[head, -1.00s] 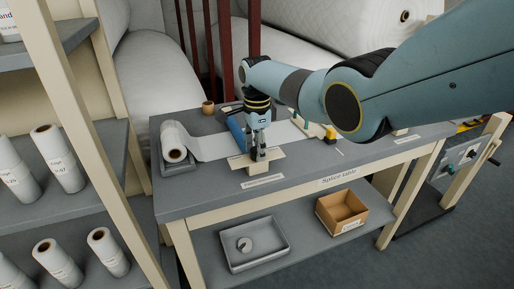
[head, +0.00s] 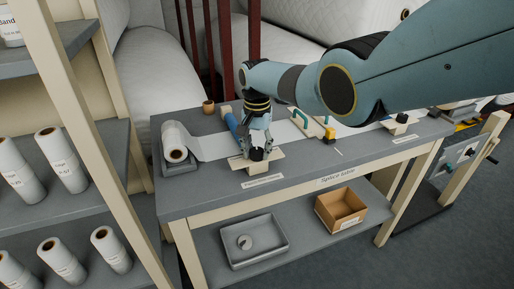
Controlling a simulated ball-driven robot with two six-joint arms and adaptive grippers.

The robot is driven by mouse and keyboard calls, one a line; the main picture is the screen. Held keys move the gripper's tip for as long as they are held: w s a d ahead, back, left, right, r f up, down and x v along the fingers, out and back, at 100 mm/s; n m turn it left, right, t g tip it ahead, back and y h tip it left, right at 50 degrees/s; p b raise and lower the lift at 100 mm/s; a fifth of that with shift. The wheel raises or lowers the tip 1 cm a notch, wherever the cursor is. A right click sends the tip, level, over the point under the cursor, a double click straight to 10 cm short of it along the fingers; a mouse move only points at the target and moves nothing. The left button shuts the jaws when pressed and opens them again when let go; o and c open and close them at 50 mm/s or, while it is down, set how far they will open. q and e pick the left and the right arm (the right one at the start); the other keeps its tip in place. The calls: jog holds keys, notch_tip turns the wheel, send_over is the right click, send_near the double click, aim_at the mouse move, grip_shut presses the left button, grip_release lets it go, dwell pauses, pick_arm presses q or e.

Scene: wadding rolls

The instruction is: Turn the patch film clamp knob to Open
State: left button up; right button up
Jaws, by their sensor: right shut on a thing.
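The left clamp on the splice table has a pale plate (head: 238,164) with a dark knob (head: 257,155) on it. A small label (head: 262,181), too small to read surely, lies in front of it. My right gripper (head: 257,151) points down from above and is shut on the knob, with a finger on each side. The gripper hides part of the knob, and I cannot read its pointer or any Open mark. My left gripper is not in view.
A film roll (head: 177,154) sits in a holder at the table's left end. A blue bar (head: 231,124), a green-handled tool (head: 300,119) and a second clamp knob (head: 402,118) stand nearby. The lower shelf holds a grey tray (head: 277,253) and a cardboard box (head: 325,215).

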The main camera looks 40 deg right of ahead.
aim_at(257, 150)
jog(key=n, duration=0.4)
jog(key=shift+n, duration=0.4)
jog(key=n, duration=0.3)
jog(key=shift+n, duration=0.3)
jog(key=n, duration=0.8)
jog(key=shift+n, duration=0.4)
jog(key=o, duration=1.2)
jog(key=shift+c, duration=0.2)
notch_tip(257, 150, up, 12)
